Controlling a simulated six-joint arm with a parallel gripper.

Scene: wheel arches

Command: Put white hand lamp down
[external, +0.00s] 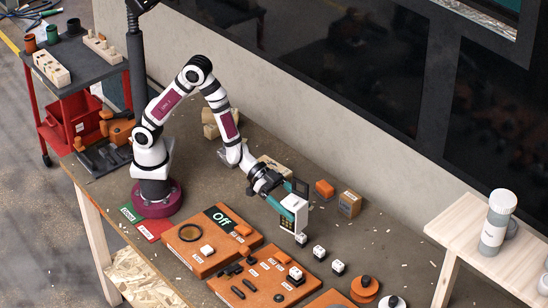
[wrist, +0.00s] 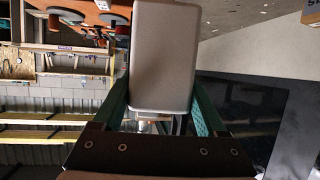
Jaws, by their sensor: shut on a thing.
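The white hand lamp (wrist: 163,52) fills the middle of the wrist view as a pale, rounded box between the two green fingers. My gripper (wrist: 162,100) is shut on it, with one finger on each side. In the external view my gripper (external: 291,214) is out over the right part of the workbench, pointing down to the right. The white lamp body (external: 293,202) shows between its green and dark parts, partly hidden by them. I cannot tell whether the lamp touches anything below.
Small white blocks (external: 319,252) stand near my gripper. Orange boards (external: 222,240) with black parts lie at the front of the bench (external: 380,232). An orange block and a cardboard box (external: 349,204) stand behind. A wooden table (external: 500,262) with a white bottle (external: 497,222) is at the right.

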